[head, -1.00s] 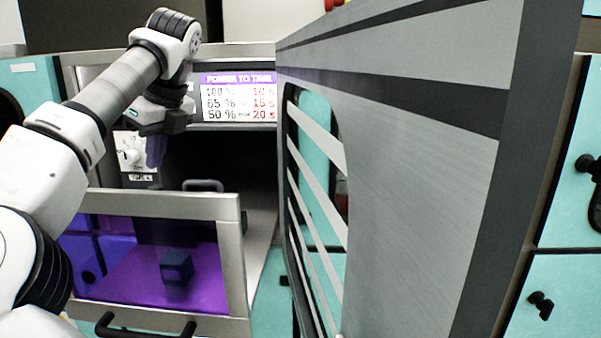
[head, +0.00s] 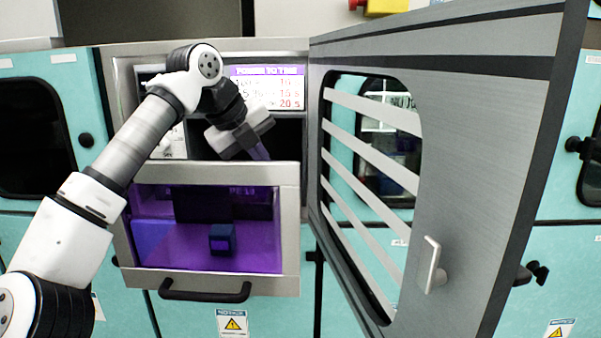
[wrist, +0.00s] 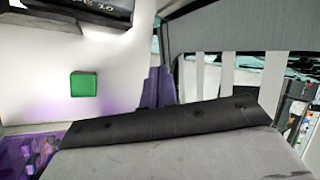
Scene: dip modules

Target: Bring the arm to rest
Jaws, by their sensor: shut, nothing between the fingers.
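My gripper (head: 260,152) hangs in front of the cabinet opening in the head view, just above the top edge of the drawer. Its purple fingers point down and to the right. In the wrist view the fingers (wrist: 158,87) are together with nothing between them. My arm reaches in from the lower left of the head view, bent at the elbow and raised.
A large grey door (head: 470,150) stands open right of the gripper. A drawer (head: 290,220) with a purple-lit inside and a small dark cube (head: 222,240) is below. A display panel (head: 268,85) is behind. A green square (wrist: 83,85) shows in the wrist view.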

